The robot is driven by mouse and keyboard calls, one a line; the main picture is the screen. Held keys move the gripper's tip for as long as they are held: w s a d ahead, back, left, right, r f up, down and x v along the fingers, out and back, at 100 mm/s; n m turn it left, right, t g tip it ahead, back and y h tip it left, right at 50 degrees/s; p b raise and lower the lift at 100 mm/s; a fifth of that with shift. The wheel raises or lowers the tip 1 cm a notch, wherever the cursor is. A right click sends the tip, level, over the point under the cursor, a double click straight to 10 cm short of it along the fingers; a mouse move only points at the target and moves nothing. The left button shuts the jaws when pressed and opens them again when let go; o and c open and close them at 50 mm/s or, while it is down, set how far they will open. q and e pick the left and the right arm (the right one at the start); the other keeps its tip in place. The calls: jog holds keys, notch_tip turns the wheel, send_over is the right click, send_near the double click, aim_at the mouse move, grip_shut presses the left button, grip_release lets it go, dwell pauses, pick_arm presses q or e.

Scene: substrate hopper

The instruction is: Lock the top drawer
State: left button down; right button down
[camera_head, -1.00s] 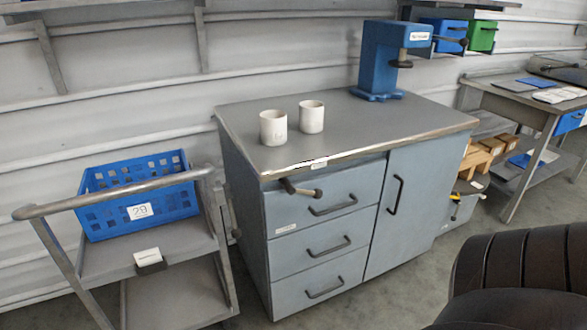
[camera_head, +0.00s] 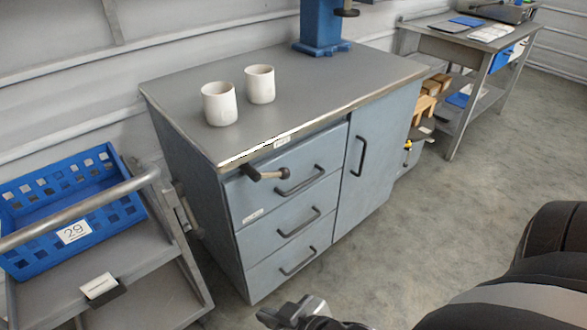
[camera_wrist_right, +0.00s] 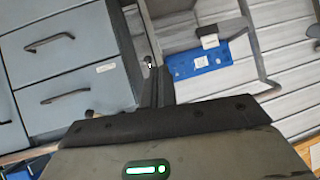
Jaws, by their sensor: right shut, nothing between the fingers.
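The blue-grey cabinet's top drawer (camera_head: 300,172) looks closed, with a black bar handle. A lever with a dark knob (camera_head: 252,173) and a lighter rod pointing right sits at its upper left. My right gripper (camera_head: 286,312) is shut and empty at the bottom edge, in front of and below the drawers, apart from the lever. In the right wrist view, which looks upside down, the shut fingers (camera_wrist_right: 158,86) point past the cabinet's side; the top drawer (camera_wrist_right: 75,105) is at left and the lever's dark end (camera_wrist_right: 88,113) shows near the gripper body. My left gripper is out of view.
Two white cups (camera_head: 220,103) and a blue press (camera_head: 322,28) stand on the cabinet top. A grey cart (camera_head: 150,285) with a blue crate (camera_head: 75,205) stands close at the left. The floor (camera_head: 400,240) before the cabinet is open.

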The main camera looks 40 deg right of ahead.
pick_arm(q)
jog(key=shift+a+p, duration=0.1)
jog(key=shift+p, duration=0.35)
pick_arm(e)
jog(key=w+d+r+m+t+h, duration=0.1)
jog(key=w+d+r+m+t, duration=0.2)
jog(key=d, duration=0.9)
jog(key=w+d+r+m+t, duration=0.3)
jog(key=w+d+r, duration=0.4)
jog(key=w+d, duration=0.4)
jog(key=shift+d+r+t+h, duration=0.2)
jog(key=shift+d+t+h, duration=0.2)
jog(key=shift+d, duration=0.05)
send_over(286, 173)
jog(key=s, duration=0.3)
jog(key=f, duration=0.2)
jog(key=f+b, duration=0.1)
jog(key=shift+w+a+f, duration=0.1)
jog(key=shift+w+a, duration=0.3)
jog(key=shift+w+a+f, duration=0.1)
jog(key=shift+a+f, duration=0.15)
jog(key=shift+f, duration=0.2)
